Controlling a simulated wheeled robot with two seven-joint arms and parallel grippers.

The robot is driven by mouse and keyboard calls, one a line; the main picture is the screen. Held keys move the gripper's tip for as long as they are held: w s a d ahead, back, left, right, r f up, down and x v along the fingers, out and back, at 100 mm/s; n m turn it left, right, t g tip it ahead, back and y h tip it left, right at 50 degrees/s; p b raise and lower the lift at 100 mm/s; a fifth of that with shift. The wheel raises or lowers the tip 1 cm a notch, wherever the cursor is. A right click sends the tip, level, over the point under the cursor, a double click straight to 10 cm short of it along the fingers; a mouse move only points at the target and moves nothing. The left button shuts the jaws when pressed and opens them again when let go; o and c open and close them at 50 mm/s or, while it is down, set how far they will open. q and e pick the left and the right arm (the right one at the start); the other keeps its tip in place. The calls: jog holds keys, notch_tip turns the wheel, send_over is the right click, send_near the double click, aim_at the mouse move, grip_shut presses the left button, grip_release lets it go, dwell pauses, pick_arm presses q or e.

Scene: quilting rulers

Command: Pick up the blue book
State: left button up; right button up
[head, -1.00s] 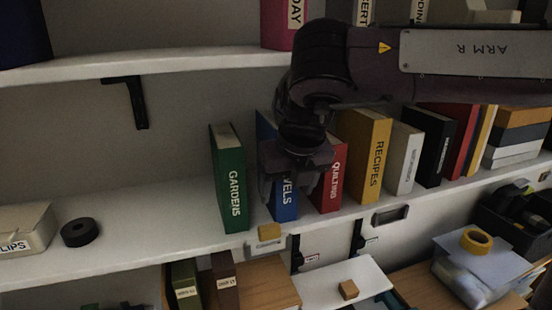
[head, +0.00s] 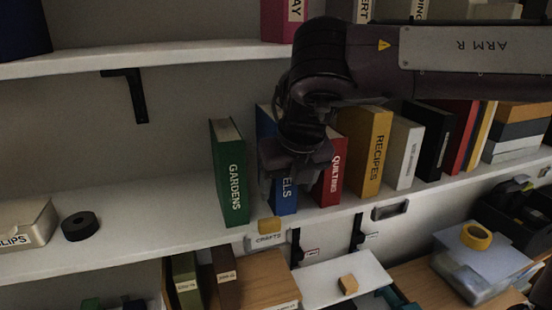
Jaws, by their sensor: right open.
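The blue book (head: 286,196) stands upright on the middle shelf, its spine facing out with the letters "ELS" showing. My right gripper (head: 284,180) is open in front of it and hides the upper part of its spine. The fingers are at the blue book's two sides or just in front of them; I cannot tell which. The green book "GARDENS" (head: 230,180) stands to its left, with a gap between. The red book "QUILTING" (head: 331,178) stands close on its right, partly hidden by my gripper. My left gripper does not show.
A yellow "RECIPES" book (head: 369,150) and several more books stand to the right. A black roll (head: 80,226) and a box marked "CLIPS" (head: 25,224) lie at the left, with free shelf between them and the green book. The upper shelf (head: 180,61) runs above.

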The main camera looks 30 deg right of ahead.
jog(key=c, duration=1.4)
jog(key=shift+w+r, duration=0.1)
